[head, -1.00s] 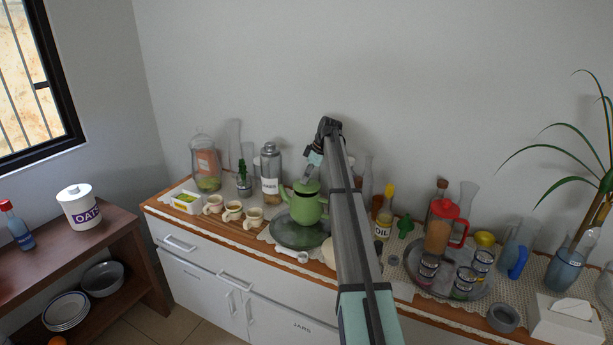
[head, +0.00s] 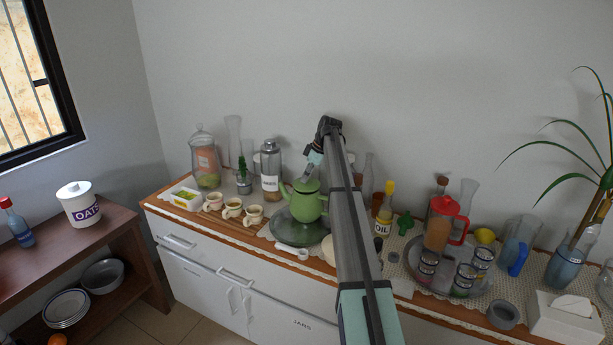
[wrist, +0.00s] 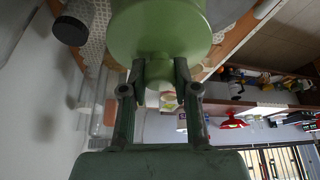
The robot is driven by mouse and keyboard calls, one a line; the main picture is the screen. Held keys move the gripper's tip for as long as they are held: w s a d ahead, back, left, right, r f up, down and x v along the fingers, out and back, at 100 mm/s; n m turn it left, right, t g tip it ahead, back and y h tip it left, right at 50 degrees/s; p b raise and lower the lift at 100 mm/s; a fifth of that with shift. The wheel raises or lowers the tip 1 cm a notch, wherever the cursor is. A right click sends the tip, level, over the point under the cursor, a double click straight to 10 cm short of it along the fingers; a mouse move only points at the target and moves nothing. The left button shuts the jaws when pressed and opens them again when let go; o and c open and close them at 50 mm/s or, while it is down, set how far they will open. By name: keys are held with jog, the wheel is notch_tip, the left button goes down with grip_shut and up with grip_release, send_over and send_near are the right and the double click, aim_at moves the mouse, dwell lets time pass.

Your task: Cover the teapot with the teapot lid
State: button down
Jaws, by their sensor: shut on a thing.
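The green teapot (head: 303,208) stands on a round dark tray (head: 286,231) on the cabinet top in the head view. Its spout points left. The green teapot lid (head: 307,186) is at the teapot's mouth; whether it is fully seated cannot be told. My gripper (head: 311,174) is directly above the teapot, pointing down. In the wrist view, the fingers of my gripper (wrist: 160,72) are closed in on the lid's knob, and the round green lid (wrist: 158,30) fills the top middle. My arm crosses in front of the teapot's right side.
Several cups (head: 233,208) stand left of the teapot, with a labelled bottle (head: 270,170) behind them. An oil bottle (head: 384,212) is to the right. A tray (head: 412,252) with jars and a red-lidded jug (head: 440,225) stands further right.

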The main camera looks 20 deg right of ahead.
jog(key=shift+f+b, duration=0.3)
jog(key=shift+f, duration=0.5)
jog(key=c, duration=0.8)
grip_release()
jog(key=shift+r, duration=0.1)
jog(key=shift+r+p, duration=1.05)
jog(key=shift+r, duration=1.9)
